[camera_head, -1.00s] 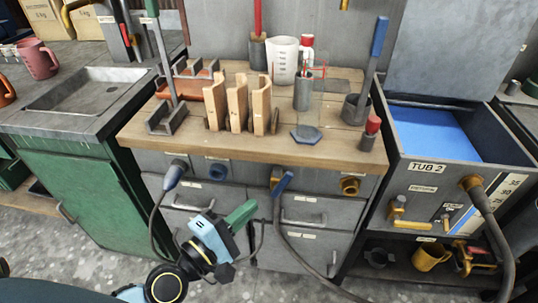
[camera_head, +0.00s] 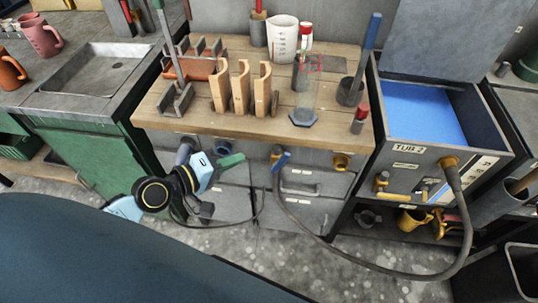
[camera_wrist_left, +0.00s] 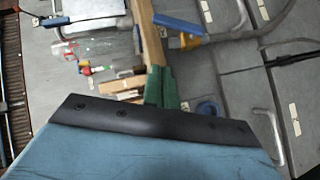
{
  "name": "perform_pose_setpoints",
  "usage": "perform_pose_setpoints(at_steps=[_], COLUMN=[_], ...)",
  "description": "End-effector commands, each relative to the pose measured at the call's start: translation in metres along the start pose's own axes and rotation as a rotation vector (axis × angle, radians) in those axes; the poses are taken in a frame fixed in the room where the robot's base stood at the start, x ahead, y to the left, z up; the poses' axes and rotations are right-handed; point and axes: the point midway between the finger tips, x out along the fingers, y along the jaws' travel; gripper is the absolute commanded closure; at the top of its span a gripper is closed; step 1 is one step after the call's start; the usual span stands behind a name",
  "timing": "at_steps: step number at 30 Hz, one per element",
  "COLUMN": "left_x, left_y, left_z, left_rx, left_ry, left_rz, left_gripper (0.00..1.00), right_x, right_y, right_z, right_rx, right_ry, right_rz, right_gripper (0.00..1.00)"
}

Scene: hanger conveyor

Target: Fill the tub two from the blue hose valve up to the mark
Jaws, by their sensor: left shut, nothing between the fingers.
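TUB 2 (camera_head: 445,157) is a grey tub at the right, with blue liquid (camera_head: 422,112) inside. A number scale (camera_head: 470,178) runs down its front right; the exact mark is too small to read. The blue-handled hose valve (camera_head: 281,161) is on the bench front, its lever slanting. It also shows in the wrist view (camera_wrist_left: 180,23). A dark hose (camera_head: 400,268) runs from it across the floor to the tub's brass fitting (camera_head: 449,163). My left gripper (camera_head: 236,160) is shut and empty, left of the valve and apart from it. Its green fingers (camera_wrist_left: 160,86) show in the wrist view. My right gripper is out of view.
The wooden bench (camera_head: 200,117) holds a rack, a white jug (camera_head: 284,40) and a clear cylinder. A brass port (camera_head: 342,161) is right of the valve. A sink (camera_head: 95,68) is at the left.

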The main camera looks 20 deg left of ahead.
Motion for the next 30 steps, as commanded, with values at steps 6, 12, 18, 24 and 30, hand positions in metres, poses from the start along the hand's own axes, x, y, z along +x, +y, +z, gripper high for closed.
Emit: perform_pose_setpoints(at_steps=[6,12,18,24,30], left_x=[0.043,0.074,0.088,0.091,0.091], left_y=[0.002,0.001,0.001,0.001,0.001], left_z=[-0.001,0.011,0.025,0.029,0.029], left_rx=[-0.003,-0.007,-0.003,-0.001,-0.001], left_ry=[0.002,0.0,0.0,0.0,0.0], left_rz=[0.005,0.003,0.002,0.001,0.001], left_gripper=[1.0,1.0,1.0,1.0,1.0], right_x=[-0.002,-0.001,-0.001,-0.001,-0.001], right_y=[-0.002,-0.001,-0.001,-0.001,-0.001], right_z=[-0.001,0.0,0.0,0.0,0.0], right_rx=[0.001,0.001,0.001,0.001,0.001], right_ry=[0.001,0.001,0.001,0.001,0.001], right_rz=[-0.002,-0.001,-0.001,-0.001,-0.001], right_gripper=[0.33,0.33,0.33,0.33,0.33])
